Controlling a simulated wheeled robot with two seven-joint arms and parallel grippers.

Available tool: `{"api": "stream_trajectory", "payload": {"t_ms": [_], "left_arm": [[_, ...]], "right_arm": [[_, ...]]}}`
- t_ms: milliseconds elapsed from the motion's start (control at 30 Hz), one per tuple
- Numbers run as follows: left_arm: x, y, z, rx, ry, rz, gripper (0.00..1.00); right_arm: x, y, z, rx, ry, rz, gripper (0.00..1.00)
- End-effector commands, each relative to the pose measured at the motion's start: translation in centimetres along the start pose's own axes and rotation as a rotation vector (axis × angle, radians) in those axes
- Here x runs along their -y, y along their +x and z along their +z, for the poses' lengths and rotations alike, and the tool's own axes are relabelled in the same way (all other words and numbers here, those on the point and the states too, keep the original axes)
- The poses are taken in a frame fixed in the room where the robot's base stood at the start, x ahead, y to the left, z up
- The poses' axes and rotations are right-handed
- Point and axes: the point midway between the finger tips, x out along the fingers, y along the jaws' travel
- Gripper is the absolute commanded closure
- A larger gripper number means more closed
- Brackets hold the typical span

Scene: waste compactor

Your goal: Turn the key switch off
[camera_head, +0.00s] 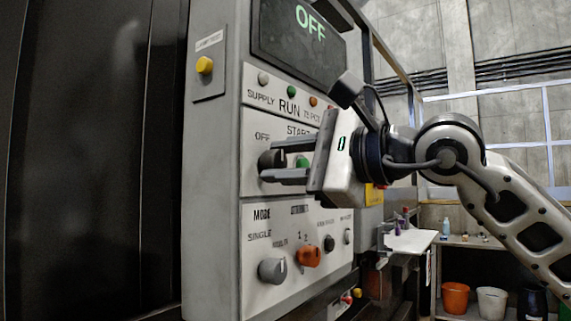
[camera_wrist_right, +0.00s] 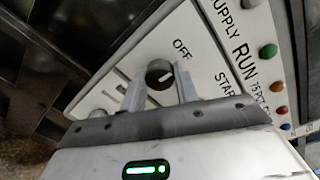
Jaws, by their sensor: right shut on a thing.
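The key switch is a dark round knob (camera_head: 271,159) beside the OFF label on the grey control panel. It also shows in the right wrist view (camera_wrist_right: 159,73), with a pale line on its face. My right gripper (camera_head: 268,161) reaches in from the right, its two fingers on opposite sides of the knob, shut on it. In the right wrist view the fingers (camera_wrist_right: 161,88) flank the knob. The screen (camera_head: 299,38) above reads OFF in green. My left gripper is not in view.
A green start button (camera_head: 302,162) sits close behind the fingers. Below are a grey mode knob (camera_head: 272,270) and an orange knob (camera_head: 309,256). A yellow button (camera_head: 204,65) is at upper left. Buckets (camera_head: 455,298) stand under a bench at right.

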Motion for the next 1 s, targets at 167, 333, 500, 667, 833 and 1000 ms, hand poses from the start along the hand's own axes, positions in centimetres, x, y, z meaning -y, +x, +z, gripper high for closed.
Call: {"api": "stream_trajectory", "payload": {"t_ms": [167, 333, 500, 667, 833, 1000], "left_arm": [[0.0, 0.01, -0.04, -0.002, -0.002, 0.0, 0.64], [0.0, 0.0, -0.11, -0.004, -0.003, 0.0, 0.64], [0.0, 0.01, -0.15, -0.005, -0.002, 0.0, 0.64], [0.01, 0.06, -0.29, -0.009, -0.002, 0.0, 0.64], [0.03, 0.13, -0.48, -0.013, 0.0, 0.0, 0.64], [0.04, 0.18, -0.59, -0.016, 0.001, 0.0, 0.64]], "right_arm": [[-0.07, 0.02, 0.02, -0.001, -0.023, 0.002, 0.92], [-0.06, 0.02, 0.02, -0.001, -0.027, 0.002, 0.92], [-0.06, 0.02, 0.02, -0.001, -0.027, 0.002, 0.92], [-0.06, 0.02, 0.02, -0.001, -0.026, 0.002, 0.48], [-0.04, 0.01, 0.01, -0.001, -0.025, 0.001, 0.48], [-0.02, 0.01, 0.0, -0.001, -0.024, 0.001, 0.48]]}}
